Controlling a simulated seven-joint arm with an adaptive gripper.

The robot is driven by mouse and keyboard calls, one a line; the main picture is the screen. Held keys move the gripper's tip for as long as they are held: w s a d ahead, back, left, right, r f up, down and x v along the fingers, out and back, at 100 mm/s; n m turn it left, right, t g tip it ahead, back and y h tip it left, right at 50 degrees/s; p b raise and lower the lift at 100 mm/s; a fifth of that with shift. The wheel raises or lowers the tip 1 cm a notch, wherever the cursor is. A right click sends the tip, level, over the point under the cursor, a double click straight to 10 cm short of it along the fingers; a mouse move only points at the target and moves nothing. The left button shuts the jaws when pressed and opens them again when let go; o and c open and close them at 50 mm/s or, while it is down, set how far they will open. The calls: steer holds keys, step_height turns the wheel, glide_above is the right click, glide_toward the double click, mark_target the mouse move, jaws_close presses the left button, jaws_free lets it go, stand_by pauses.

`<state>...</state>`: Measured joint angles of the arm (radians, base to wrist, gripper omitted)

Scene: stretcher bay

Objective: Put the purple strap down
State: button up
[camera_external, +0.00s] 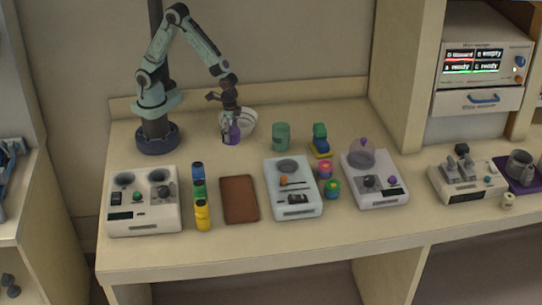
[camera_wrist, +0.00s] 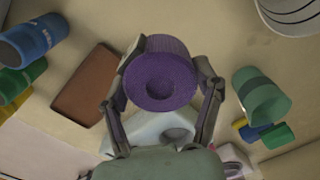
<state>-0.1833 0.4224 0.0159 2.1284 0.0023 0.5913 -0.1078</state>
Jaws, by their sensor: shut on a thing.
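The purple strap (camera_wrist: 160,76) shows in the wrist view as a round purple roll with a dark recessed middle. My gripper (camera_wrist: 163,92) is shut on it, with one finger on each side. In the external view the purple thing (camera_external: 232,133) is small, below my gripper (camera_external: 231,117) and in front of the striped white bowl. I cannot tell whether its underside touches the table.
A white bowl with dark stripes (camera_external: 250,122) stands close behind the strap. A green cup (camera_external: 281,137) is to the right. A brown pad (camera_external: 239,198), colored bottles (camera_external: 202,215) and white devices (camera_external: 292,190) stand nearer the front. Bare tabletop (camera_external: 205,150) lies left of the strap.

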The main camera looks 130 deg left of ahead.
steer(key=w+d, duration=0.6)
steer(key=w, duration=0.5)
steer(key=m, duration=0.1)
glide_above(214, 240)
step_height(214, 240, down, 10)
steer(key=shift+r, duration=0.15)
steer(key=shift+f, duration=0.2)
steer(key=o, duration=1.2)
steer(key=shift+c, duration=0.2)
